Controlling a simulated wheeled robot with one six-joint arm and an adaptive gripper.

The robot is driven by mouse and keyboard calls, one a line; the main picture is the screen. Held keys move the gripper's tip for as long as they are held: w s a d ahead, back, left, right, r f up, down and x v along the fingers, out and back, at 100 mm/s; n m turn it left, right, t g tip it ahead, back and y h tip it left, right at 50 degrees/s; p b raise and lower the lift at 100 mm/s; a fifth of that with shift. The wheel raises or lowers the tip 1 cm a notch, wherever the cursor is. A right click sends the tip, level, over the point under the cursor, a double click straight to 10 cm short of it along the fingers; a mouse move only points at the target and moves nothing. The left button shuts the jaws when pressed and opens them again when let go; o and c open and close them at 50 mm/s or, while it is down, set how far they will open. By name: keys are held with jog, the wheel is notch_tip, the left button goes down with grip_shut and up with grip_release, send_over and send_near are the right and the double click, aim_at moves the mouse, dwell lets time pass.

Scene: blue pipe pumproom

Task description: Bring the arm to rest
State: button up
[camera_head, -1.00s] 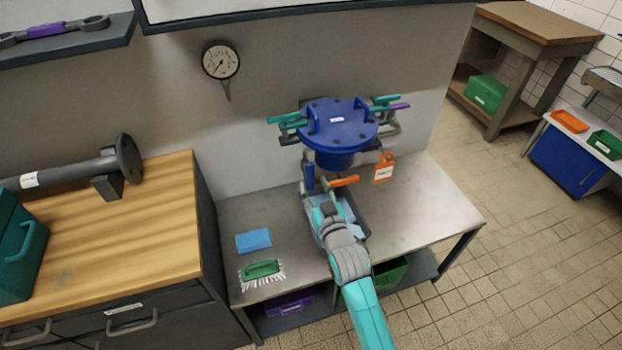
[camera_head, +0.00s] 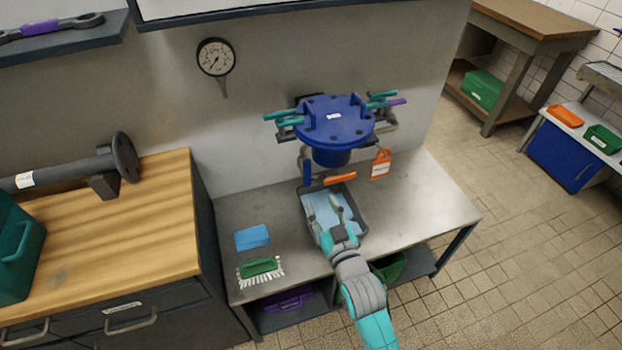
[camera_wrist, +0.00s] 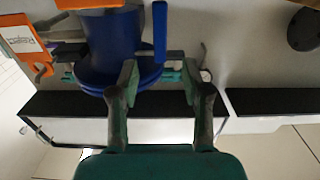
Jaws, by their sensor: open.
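My teal and grey arm reaches in from the bottom of the head view. My gripper (camera_head: 324,212) is open and empty, its two fingers apart over the grey tray (camera_head: 354,238). In the wrist view my gripper (camera_wrist: 158,88) also shows with its fingers apart and nothing between them. The blue flanged vessel (camera_head: 338,122) on the wall stands beyond the fingertips. It shows in the wrist view too (camera_wrist: 108,45). An orange-handled valve (camera_head: 340,178) sits below the vessel, just beyond the tray.
An orange tag (camera_head: 380,164) hangs right of the vessel. A blue cloth (camera_head: 253,237) and a green brush (camera_head: 260,267) lie left of the tray on the metal bench (camera_head: 425,200). A wooden-topped cabinet (camera_head: 165,215) stands left. The bench's right side is clear.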

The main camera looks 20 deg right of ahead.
jog(key=s+f+g, duration=0.1)
jog(key=s+f, duration=0.2)
jog(key=s, duration=0.8)
jog(key=s+f+g, duration=0.1)
jog(key=s+f, duration=0.3)
jog(key=s, duration=0.7)
jog(key=s+r, duration=0.2)
jog(key=s, duration=0.7)
jog(key=s+r+g, duration=0.1)
jog(key=s+r, duration=0.2)
jog(key=s, duration=0.7)
jog(key=shift+r, duration=0.3)
jog(key=shift+d, duration=0.1)
